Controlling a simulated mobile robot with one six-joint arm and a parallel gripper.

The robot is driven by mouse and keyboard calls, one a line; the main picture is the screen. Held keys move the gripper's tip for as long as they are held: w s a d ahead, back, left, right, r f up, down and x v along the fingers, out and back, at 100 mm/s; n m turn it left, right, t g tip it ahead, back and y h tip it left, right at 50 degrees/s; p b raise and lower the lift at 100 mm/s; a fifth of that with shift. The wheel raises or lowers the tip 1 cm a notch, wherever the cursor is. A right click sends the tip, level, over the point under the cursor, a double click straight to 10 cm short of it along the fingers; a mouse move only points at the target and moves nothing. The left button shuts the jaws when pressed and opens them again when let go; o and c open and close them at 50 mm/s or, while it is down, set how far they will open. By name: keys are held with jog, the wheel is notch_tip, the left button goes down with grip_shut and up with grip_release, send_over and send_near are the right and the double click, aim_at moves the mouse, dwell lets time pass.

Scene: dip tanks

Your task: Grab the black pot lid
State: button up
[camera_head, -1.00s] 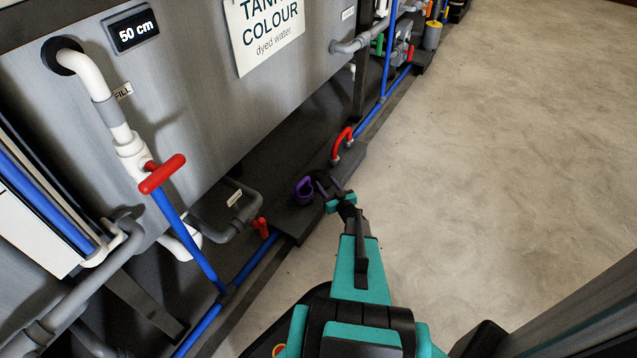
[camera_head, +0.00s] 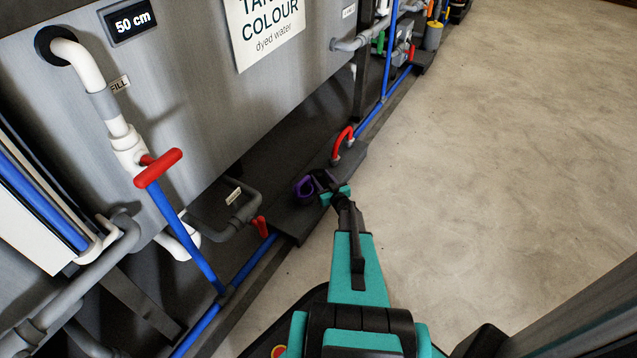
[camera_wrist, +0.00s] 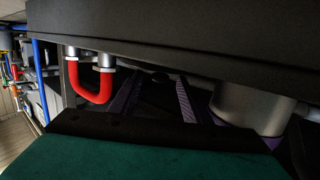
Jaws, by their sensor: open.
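A small dark rounded shape (camera_wrist: 160,77) shows between and beyond the fingers. It may be the black pot lid, but it is too dark to tell. I cannot make out the lid for certain in the head view, where my gripper covers part of that spot.
A grey cylinder (camera_wrist: 250,106) is to the right of the fingers. The tank wall (camera_head: 215,110) and blue pipes (camera_head: 252,262) are at left. Open floor (camera_head: 500,150) lies right.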

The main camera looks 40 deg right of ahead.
jog(key=shift+x, duration=1.2)
jog(key=shift+c, duration=0.4)
grip_shut()
